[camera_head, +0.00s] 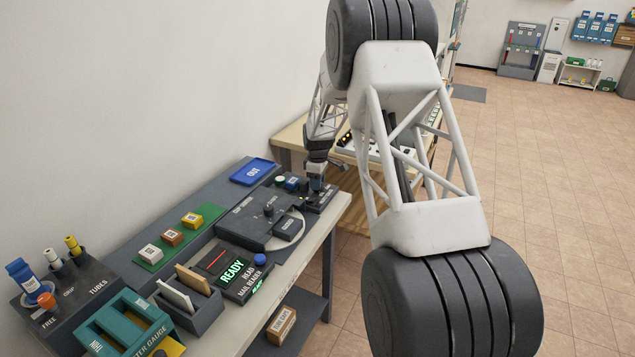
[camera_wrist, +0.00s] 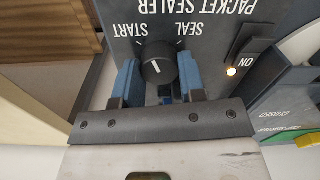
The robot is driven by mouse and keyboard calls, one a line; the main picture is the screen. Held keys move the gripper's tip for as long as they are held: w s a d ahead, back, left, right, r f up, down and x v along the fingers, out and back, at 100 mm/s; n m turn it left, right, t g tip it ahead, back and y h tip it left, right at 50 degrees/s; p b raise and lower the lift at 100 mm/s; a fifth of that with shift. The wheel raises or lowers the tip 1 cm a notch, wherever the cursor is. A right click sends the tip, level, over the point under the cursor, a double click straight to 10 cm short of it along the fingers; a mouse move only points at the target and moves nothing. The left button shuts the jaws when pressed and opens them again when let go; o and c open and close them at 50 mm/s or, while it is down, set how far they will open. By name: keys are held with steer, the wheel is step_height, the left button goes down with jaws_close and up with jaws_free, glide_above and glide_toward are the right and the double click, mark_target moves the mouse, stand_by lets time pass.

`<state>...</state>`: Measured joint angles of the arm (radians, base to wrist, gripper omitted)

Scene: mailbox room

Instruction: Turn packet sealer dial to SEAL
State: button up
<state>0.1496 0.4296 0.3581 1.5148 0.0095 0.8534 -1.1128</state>
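The packet sealer (camera_head: 324,197) is a dark panel at the far end of the bench, partly hidden by my gripper in the head view. In the wrist view its lettering is upside down. Its round black dial (camera_wrist: 157,63) has a short white mark, nearly upright with a slight lean. START (camera_wrist: 130,28) is printed above left of the dial and SEAL (camera_wrist: 188,30) above right. My gripper (camera_wrist: 158,72), also in the head view (camera_head: 317,186), has its two blue fingers on opposite sides of the dial, close against it; they look shut on it.
A lit ON switch (camera_wrist: 238,62) is right of the dial in the wrist view. A wooden box-like thing (camera_wrist: 45,45) stands at left. In the head view, a blue OUT tray (camera_head: 254,171) and a mail reader (camera_head: 232,270) are nearby on the bench.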

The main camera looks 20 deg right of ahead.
steer(key=c, duration=0.4)
steer(key=shift+m, duration=0.8)
steer(key=o, duration=0.9)
steer(key=shift+o, duration=0.2)
steer(key=shift+r, duration=0.1)
